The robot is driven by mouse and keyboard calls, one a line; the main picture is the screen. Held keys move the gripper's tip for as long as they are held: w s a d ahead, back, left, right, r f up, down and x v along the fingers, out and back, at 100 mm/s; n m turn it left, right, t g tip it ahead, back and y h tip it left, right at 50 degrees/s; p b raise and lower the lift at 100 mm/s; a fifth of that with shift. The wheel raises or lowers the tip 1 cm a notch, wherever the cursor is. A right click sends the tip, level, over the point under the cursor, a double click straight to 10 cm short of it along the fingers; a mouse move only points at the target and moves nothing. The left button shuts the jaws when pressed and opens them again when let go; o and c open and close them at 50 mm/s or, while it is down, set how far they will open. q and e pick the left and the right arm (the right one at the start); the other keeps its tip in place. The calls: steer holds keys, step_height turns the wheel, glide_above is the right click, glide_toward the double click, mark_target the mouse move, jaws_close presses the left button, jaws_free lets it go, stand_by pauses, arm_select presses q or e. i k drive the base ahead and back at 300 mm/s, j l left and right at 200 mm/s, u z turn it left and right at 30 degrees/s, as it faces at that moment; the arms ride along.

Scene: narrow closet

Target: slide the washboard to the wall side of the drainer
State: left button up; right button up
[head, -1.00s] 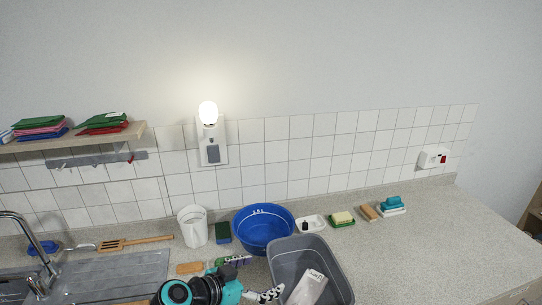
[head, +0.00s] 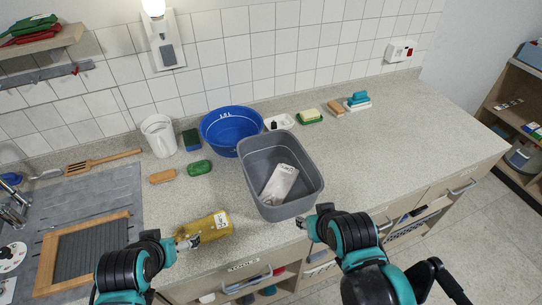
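The washboard (head: 88,252), a grey ribbed panel in a wooden frame, lies at the lower left in the head view, on the front part of the grey drainer (head: 112,183). Bare drainer shows between it and the wall. My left gripper (head: 186,243) is to the right of the washboard, apart from it, close to a lying yellow bottle (head: 208,228). Whether it touches the bottle, and its opening, I cannot tell. My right gripper (head: 311,224) is by the counter's front edge, near the grey basin. Its fingers are too small to judge.
A grey basin (head: 254,172) holding a pale package, a blue bowl (head: 210,128) and a white jug (head: 158,138) stand right of the drainer. A wooden spatula (head: 103,161) lies near the wall. The counter's right part is clear.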

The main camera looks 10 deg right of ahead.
mark_target(70, 256)
steer(key=j+u, duration=0.1)
steer(key=u, duration=0.35)
steer(key=k+j+u, duration=0.1)
steer(key=u, duration=0.35)
steer(key=j+u, duration=0.15)
steer(key=u, duration=0.3)
